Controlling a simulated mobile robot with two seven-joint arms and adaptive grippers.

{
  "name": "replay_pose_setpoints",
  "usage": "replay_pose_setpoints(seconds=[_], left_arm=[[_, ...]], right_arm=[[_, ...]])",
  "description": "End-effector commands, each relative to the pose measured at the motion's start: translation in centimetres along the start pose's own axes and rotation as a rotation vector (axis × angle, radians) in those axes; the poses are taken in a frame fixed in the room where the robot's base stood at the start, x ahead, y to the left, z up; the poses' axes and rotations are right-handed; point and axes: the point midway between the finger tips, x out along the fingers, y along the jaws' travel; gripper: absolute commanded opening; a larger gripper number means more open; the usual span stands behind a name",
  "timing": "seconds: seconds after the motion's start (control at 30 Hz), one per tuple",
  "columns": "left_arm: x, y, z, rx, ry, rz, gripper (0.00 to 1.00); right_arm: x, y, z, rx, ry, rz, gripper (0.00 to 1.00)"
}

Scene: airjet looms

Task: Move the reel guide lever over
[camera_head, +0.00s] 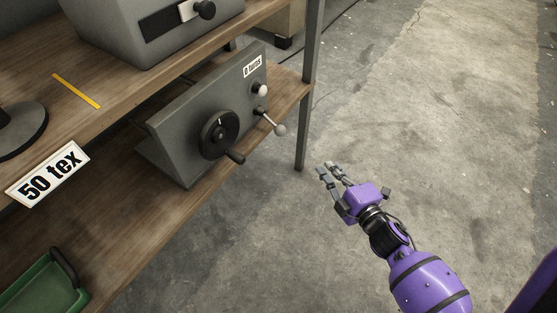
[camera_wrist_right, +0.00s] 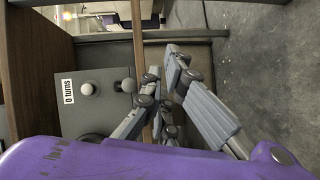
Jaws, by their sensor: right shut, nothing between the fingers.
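A grey machine panel (camera_head: 180,130) with a "0 turns" label stands on the lower shelf. A short metal lever with a pale ball end (camera_head: 279,129) sticks out from its right side, and I take it to be the reel guide lever. My right gripper (camera_head: 328,169) is shut and empty, over the floor to the right of the shelf and apart from the lever. In the right wrist view my right gripper (camera_wrist_right: 164,62) shows to the right of the ball. My left gripper is not in view.
A black handwheel (camera_head: 220,134) with a crank handle and a pale round knob (camera_head: 259,90) sit on the panel. The shelf's metal post (camera_head: 309,90) stands between the rack and the open floor. A green tray (camera_head: 45,285) lies lower left. The concrete floor (camera_head: 420,130) is clear.

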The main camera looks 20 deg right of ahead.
Motion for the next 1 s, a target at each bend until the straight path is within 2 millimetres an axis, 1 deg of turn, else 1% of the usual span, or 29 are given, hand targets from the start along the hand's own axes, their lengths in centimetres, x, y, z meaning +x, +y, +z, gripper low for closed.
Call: replay_pose_setpoints(seconds=[0.03, 0.07, 0.1, 0.17, 0.2, 0.27, 0.3, 0.4, 0.5, 0.57, 0.67, 0.77, 0.83, 1.0], left_arm=[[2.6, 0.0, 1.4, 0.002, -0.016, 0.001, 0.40], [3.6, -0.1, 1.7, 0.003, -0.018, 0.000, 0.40], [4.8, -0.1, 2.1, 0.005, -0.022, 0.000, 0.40], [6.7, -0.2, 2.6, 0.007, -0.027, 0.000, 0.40], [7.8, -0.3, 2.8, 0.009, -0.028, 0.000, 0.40], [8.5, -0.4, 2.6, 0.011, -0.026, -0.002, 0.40], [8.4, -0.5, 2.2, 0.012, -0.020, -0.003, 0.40], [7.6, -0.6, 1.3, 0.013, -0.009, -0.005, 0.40], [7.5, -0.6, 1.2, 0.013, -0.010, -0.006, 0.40], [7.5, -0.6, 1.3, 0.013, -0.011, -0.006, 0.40], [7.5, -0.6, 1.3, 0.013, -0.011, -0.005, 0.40], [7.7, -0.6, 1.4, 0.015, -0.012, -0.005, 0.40], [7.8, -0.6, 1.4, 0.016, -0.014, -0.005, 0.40], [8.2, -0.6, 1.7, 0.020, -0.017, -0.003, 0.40]], right_arm=[[2.5, -1.6, 0.6, -0.139, 0.045, 0.037, 0.00], [3.8, -1.6, 0.7, -0.236, 0.075, 0.067, 0.00], [5.4, -1.7, 0.7, -0.372, 0.114, 0.108, 0.00], [7.5, -1.9, 0.5, -0.602, 0.177, 0.175, 0.00], [8.7, -2.3, 0.3, -0.774, 0.222, 0.223, 0.00], [9.3, -2.8, -0.3, -1.024, 0.289, 0.291, 0.00], [9.0, -3.0, -0.7, -1.163, 0.329, 0.324, 0.00], [7.4, -3.7, -2.1, -1.415, 0.413, 0.402, 0.00], [6.6, -4.3, -3.5, -1.552, 0.462, 0.473, 0.00], [6.4, -4.3, -3.8, -1.589, 0.467, 0.497, 0.00], [6.6, -4.4, -4.1, -1.613, 0.463, 0.508, 0.00], [7.5, -4.4, -4.8, -1.614, 0.463, 0.509, 0.00], [8.5, -4.4, -5.4, -1.613, 0.462, 0.510, 0.00], [11.5, -4.5, -7.5, -1.611, 0.461, 0.508, 0.00]])
